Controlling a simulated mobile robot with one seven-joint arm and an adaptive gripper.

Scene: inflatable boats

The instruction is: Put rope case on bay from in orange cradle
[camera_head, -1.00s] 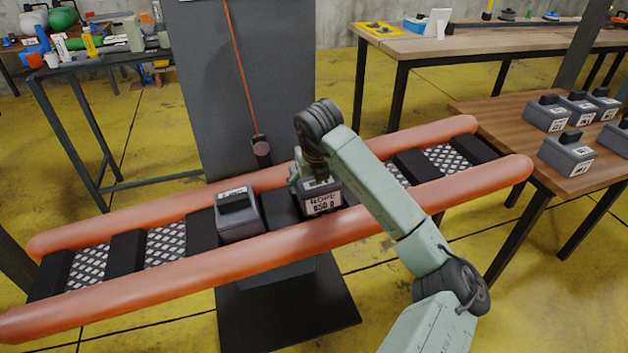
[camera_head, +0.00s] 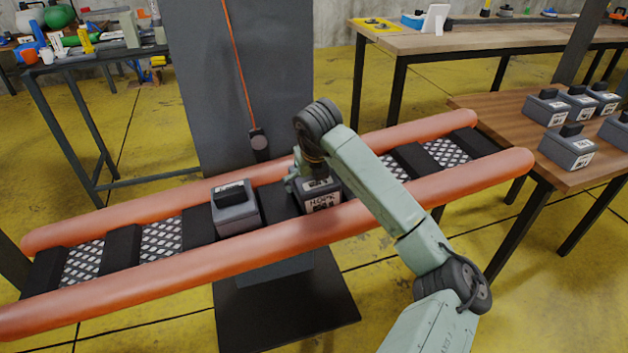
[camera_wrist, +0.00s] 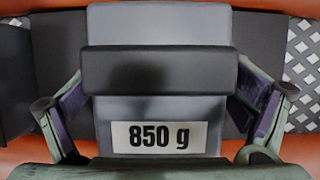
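The rope case (camera_head: 321,195), a grey box with a black handle and a white label, sits between the orange tubes of the orange cradle (camera_head: 260,237). My gripper (camera_head: 311,172) is down at the top of this case. In the wrist view, the case (camera_wrist: 160,111) shows "850 g" below its dark handle. The fingers of my gripper (camera_wrist: 160,85) stand at the two ends of the handle, very close to it. Whether they press on it is unclear. The case's underside is hidden.
A second grey case (camera_head: 236,208) sits left of the rope case in the cradle. Several similar cases (camera_head: 567,149) stand on the wooden table (camera_head: 500,110) at right. A dark upright panel (camera_head: 205,90) with a hanging orange cord rises behind the cradle.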

